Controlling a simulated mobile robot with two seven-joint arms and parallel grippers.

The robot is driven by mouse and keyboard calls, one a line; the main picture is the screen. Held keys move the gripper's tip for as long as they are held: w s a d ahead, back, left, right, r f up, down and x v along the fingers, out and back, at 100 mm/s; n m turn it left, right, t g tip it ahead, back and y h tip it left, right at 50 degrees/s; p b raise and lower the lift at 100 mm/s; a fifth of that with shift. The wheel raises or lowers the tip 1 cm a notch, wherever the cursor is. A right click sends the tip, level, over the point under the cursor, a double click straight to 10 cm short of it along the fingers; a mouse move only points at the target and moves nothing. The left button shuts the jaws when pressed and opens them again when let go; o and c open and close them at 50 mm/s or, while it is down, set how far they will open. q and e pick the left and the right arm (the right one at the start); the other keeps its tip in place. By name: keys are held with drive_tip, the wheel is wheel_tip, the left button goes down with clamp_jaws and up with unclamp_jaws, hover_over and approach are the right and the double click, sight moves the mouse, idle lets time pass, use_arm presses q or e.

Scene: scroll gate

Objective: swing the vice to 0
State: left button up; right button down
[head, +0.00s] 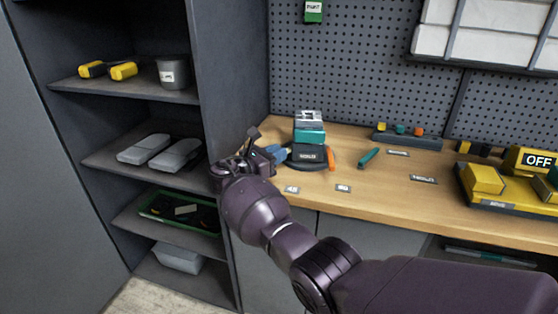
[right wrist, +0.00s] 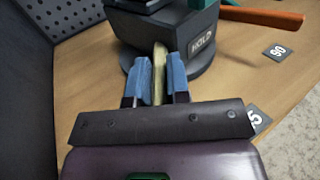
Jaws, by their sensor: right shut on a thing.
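The vice (head: 309,135) stands on a round dark base on the wooden bench, with a teal body and grey jaws. My right gripper (head: 280,153) is at the left side of the vice. In the right wrist view its blue fingers (right wrist: 160,82) are shut on a brass-coloured bar (right wrist: 159,60) that sticks out from the vice. Angle tags 45 (head: 292,189) and 90 (head: 343,188) lie on the bench in front. I see no 0 tag. My left gripper is not in view.
A grey shelf unit (head: 225,75) stands close on the left of the gripper. An orange-handled tool (head: 332,158) and a teal tool (head: 369,157) lie right of the vice. A yellow device with an OFF sign (head: 538,159) is at far right. Bench front centre is clear.

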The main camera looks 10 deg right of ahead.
drive_tip(key=shift+w+a+f+m+g+h+b, duration=0.2)
drive_tip(key=shift+w+m+g+h+b, duration=0.2)
drive_tip(key=shift+w+m+g+b, duration=0.35)
drive_tip(key=shift+s+r+g, duration=0.15)
drive_tip(key=shift+r+g, duration=0.05)
drive_tip(key=shift+g, duration=0.05)
drive_tip(key=c, duration=1.2)
unclamp_jaws()
drive_tip(key=shift+o, duration=0.6)
drive_tip(key=shift+a, duration=0.1)
drive_tip(key=v, duration=0.9)
drive_tip(key=shift+a+f, duration=0.1)
drive_tip(key=shift+a, duration=0.15)
drive_tip(key=shift+s+a, duration=0.3)
drive_tip(key=shift+a, duration=0.25)
